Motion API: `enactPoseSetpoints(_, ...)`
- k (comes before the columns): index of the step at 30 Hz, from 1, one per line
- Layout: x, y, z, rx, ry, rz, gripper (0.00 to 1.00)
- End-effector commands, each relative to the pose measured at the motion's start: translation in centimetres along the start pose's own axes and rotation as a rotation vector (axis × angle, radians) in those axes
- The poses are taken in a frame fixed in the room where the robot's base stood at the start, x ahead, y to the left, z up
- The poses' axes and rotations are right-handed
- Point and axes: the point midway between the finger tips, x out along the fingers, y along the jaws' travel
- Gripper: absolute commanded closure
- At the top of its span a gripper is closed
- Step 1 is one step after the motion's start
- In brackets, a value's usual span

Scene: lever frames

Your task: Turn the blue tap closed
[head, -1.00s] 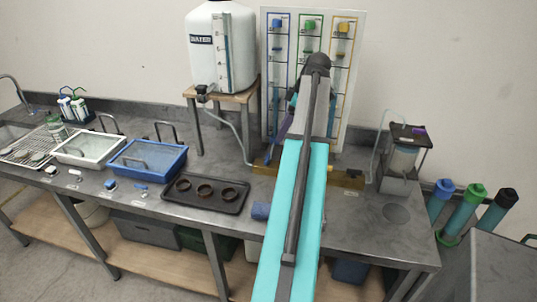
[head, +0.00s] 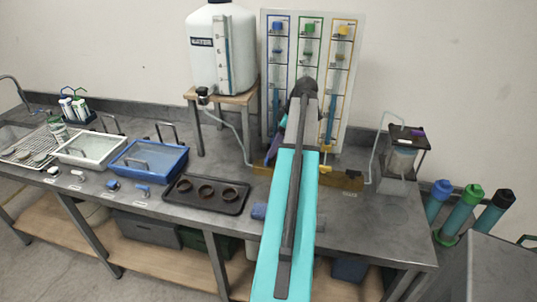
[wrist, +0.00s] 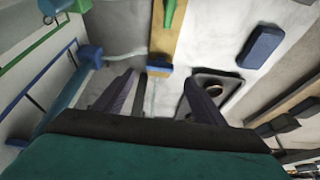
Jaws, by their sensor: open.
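The blue tap (wrist: 158,71) shows in the wrist view as a small blue handle at the end of the tan manifold (wrist: 168,40). It lies between the tips of my gripper (wrist: 160,82), as seen from the wrist; whether the fingers touch it I cannot tell. My gripper is open, with its two dark purple fingers spread apart. In the head view one finger of my gripper (head: 272,152) shows just left of my arm, by the foot of the blue column. My arm hides the tap in the head view. The manifold's right part (head: 347,180) is visible, with a yellow tap (head: 325,169).
The column board (head: 350,60) stands close behind my gripper. A green tap (wrist: 168,12) is farther along the manifold. A blue block (head: 258,211) and a black tray (head: 178,198) with rings lie in front and left. A water tank (head: 221,60) stands on a small stand.

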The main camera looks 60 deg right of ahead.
Motion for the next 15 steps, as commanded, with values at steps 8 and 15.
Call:
enactPoseSetpoints(8,3.0,-0.1,-0.1,-0.001,-0.001,-0.003,0.36)
enactPoseSetpoints(15,5.2,-0.1,-0.1,-0.001,-0.001,-0.001,0.36)
